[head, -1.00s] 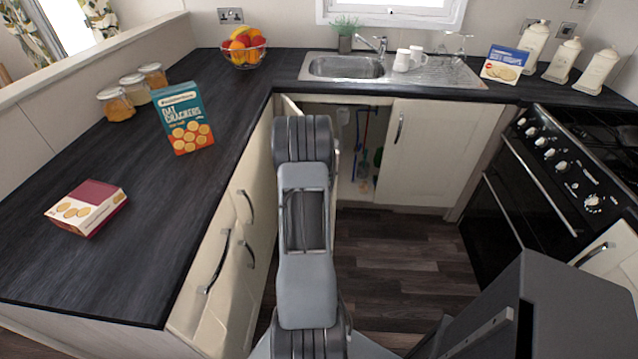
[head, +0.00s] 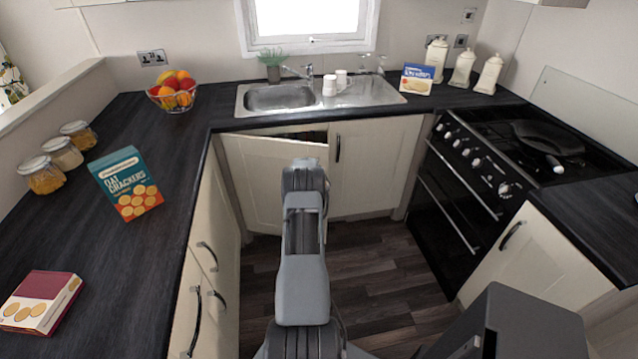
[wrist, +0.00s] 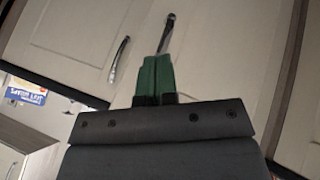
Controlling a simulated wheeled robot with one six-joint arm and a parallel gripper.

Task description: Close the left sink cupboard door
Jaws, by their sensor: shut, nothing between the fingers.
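The left sink cupboard door (head: 265,172), cream and panelled, stands ajar below the sink. A dark gap shows along its top, and its right edge stands out from the frame. My arm covers part of that edge. The right cupboard door (head: 372,165) is shut, with a metal handle (head: 337,148). In the wrist view, my gripper (wrist: 155,68) has green fingers pressed together with nothing between them. Its tips are by a metal handle (wrist: 167,32) on the left door; I cannot tell whether they touch. In the head view the gripper is hidden behind my arm.
The sink (head: 275,97) is set in the dark worktop above. The black oven (head: 450,190) stands at right, and drawers (head: 205,250) line the left. The wooden floor (head: 375,270) is clear. A crackers box (head: 125,184) and fruit bowl (head: 172,95) sit on the left worktop.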

